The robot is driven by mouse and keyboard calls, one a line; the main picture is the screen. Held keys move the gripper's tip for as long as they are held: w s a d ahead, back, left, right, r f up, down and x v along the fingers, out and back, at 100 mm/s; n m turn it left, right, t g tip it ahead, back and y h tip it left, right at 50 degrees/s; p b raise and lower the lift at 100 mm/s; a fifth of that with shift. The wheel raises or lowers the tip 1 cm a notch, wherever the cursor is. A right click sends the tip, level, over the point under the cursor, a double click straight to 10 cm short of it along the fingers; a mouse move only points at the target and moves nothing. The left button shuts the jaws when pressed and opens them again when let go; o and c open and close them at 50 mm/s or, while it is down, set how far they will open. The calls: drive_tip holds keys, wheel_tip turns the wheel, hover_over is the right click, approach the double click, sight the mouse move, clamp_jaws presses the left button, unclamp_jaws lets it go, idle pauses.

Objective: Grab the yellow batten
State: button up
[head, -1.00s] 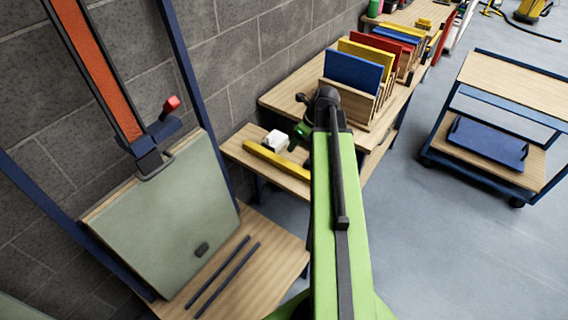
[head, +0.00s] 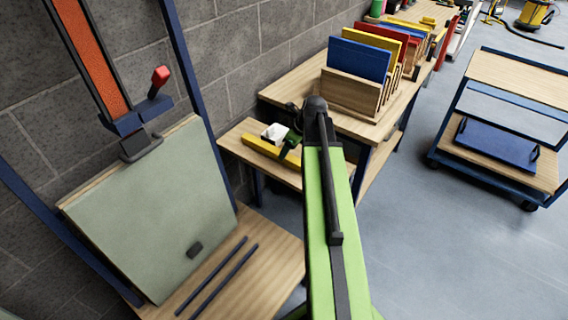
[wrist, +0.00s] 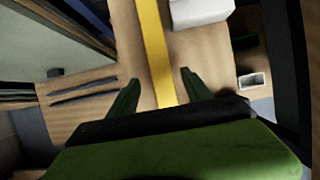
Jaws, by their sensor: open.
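The yellow batten (head: 262,147) lies on a low wooden side table beside the wall. In the head view my green gripper (head: 286,143) is over the batten and hides part of its middle. In the wrist view the batten (wrist: 155,45) runs from the top edge down between the two green fingers of my gripper (wrist: 159,84). The fingers are apart, one on each side of the batten, with gaps to it. The batten's near end is hidden behind the gripper body. Whether the fingertips reach down to its height cannot be told.
A white block (head: 275,132) lies close beside the batten, and also shows in the wrist view (wrist: 200,11). A taller bench with a rack of coloured panels (head: 358,62) stands behind. A green-grey board (head: 150,215) stands at left.

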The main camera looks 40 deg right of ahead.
drive_tip(key=b+x, duration=0.4)
drive_tip(key=x, duration=0.1)
drive_tip(key=shift+d+f, duration=0.1)
clamp_jaws()
